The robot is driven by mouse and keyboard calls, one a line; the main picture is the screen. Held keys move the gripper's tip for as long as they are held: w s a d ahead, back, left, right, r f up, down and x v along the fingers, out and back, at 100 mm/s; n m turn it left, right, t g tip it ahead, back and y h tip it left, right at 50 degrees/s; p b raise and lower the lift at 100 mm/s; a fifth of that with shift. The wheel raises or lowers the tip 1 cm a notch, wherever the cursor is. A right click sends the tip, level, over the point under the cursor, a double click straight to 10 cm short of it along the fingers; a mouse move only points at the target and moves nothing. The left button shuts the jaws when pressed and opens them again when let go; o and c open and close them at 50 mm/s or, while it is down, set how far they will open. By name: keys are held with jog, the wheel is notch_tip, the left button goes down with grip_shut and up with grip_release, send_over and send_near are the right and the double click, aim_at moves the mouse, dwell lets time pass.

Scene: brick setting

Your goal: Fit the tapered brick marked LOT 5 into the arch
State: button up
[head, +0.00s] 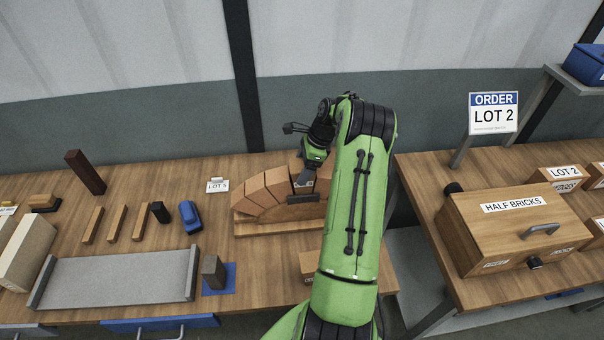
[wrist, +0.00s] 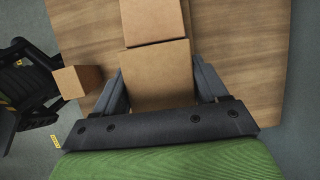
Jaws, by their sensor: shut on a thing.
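A row of tan tapered bricks (head: 262,192) forms the left part of a curved arch on the table. A small white card reading LOT 5 (head: 217,185) stands left of it. My gripper (head: 308,181) is at the upper right of the arch, partly hidden by my green arm. In the wrist view my gripper (wrist: 158,80) is shut on a tan brick (wrist: 156,72). Another tan brick (wrist: 152,22) lies directly beyond it, seemingly touching. No marking shows on the held brick. The arch's right side is hidden behind my arm.
A grey trough (head: 115,277), a dark block (head: 213,272) on a blue pad and a blue tool (head: 190,216) are at left. A HALF BRICKS box (head: 500,240) stands on the right table, below an ORDER LOT 2 sign (head: 493,113). A gap separates the tables.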

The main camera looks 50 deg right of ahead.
notch_tip(320, 180, down, 2)
jog(key=shift+a, duration=0.1)
jog(key=shift+w+f, duration=0.15)
jog(key=shift+f, duration=0.05)
jog(key=shift+f, duration=0.1)
